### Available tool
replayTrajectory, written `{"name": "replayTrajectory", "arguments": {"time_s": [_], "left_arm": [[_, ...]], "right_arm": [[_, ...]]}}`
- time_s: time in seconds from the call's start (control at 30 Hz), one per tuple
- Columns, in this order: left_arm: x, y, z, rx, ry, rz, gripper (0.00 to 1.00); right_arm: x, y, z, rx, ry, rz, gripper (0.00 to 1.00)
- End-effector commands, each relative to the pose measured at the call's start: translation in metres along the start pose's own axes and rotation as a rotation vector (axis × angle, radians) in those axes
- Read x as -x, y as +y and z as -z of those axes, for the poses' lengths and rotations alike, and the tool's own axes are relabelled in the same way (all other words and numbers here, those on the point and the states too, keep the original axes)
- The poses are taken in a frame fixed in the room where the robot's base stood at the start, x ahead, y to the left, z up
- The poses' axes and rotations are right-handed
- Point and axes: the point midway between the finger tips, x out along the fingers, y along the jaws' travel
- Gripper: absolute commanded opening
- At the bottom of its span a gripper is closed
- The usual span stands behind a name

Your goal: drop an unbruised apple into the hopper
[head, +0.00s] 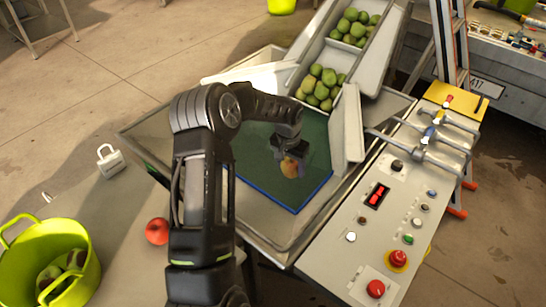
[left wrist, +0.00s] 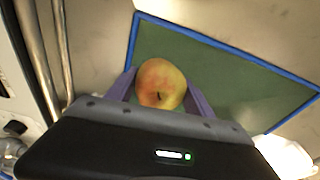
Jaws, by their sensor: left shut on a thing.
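My left gripper (head: 289,158) is shut on a yellow-orange apple (head: 290,167) over the green mat with a blue rim (head: 262,192). In the left wrist view the apple (left wrist: 161,84) sits between the purple fingers (left wrist: 160,92), its stem hollow facing the camera; no bruise shows on this side. A red apple (head: 157,231) lies on the grey table at the lower left. A two-part grey chute (head: 329,52) with several green fruits stands behind the mat; I cannot tell which part is the hopper. My right gripper is not in view.
A control panel (head: 372,222) with buttons and a red display is at the right, with metal clamps (head: 433,150) above it.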

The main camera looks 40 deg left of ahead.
Motion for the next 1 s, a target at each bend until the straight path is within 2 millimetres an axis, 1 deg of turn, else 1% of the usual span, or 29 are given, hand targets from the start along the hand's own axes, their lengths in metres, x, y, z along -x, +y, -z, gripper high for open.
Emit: {"name": "replayTrajectory", "arguments": {"time_s": [0.07, 0.1, 0.37, 0.4, 0.63, 0.73, 0.87, 1.0], "left_arm": [[0.001, 0.000, 0.000, 0.000, 0.001, 0.000, 0.14], [0.001, 0.000, 0.000, 0.000, 0.001, 0.000, 0.63], [0.001, 0.000, 0.000, 0.000, 0.001, 0.000, 0.84], [0.001, 0.000, 0.000, 0.000, 0.001, 0.000, 0.86], [0.000, 0.000, 0.000, 0.000, -0.001, 0.000, 0.86], [0.004, 0.000, 0.000, 0.001, 0.001, 0.000, 0.86], [0.017, 0.000, 0.001, 0.001, 0.003, 0.001, 0.86], [0.040, 0.000, 0.001, 0.000, 0.004, 0.001, 0.86]], "right_arm": [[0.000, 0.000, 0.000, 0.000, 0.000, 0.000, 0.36], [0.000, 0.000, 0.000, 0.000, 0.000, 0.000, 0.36], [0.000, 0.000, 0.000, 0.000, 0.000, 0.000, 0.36], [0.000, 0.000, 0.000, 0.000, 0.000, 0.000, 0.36], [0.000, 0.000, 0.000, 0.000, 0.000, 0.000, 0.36], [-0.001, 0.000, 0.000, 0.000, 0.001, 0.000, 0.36], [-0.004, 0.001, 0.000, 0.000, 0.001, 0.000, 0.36], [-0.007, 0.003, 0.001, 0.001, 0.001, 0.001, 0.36]]}}
